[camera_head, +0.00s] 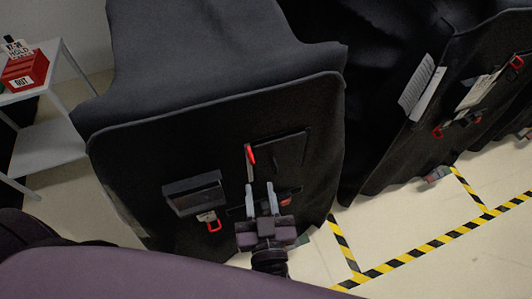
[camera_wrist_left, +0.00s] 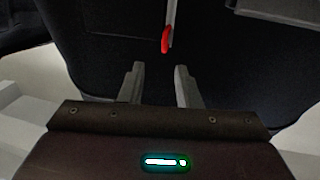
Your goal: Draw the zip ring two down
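A red zip ring (camera_head: 251,153) shows on the front of the near dark covered cart (camera_head: 130,150), at the lower end of a thin pale strip. It also shows in the left wrist view (camera_wrist_left: 166,40), just beyond the fingertips and roughly between them. My left gripper (camera_head: 260,187) is open, with its two fingers apart and nothing between them. Its fingertips are just below the ring in the head view, and I see no contact. A second red ring (camera_head: 214,223) hangs lower left, below a pocket. A red piece (camera_head: 286,201) shows partly behind the gripper. My right gripper is not in view.
A dark pocket (camera_head: 194,192) juts out left of my gripper, and a flat panel (camera_head: 281,155) lies right of the ring. A second covered cart (camera_head: 400,160) with red rings and papers stands right. Yellow-black tape (camera_head: 420,249) marks the floor.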

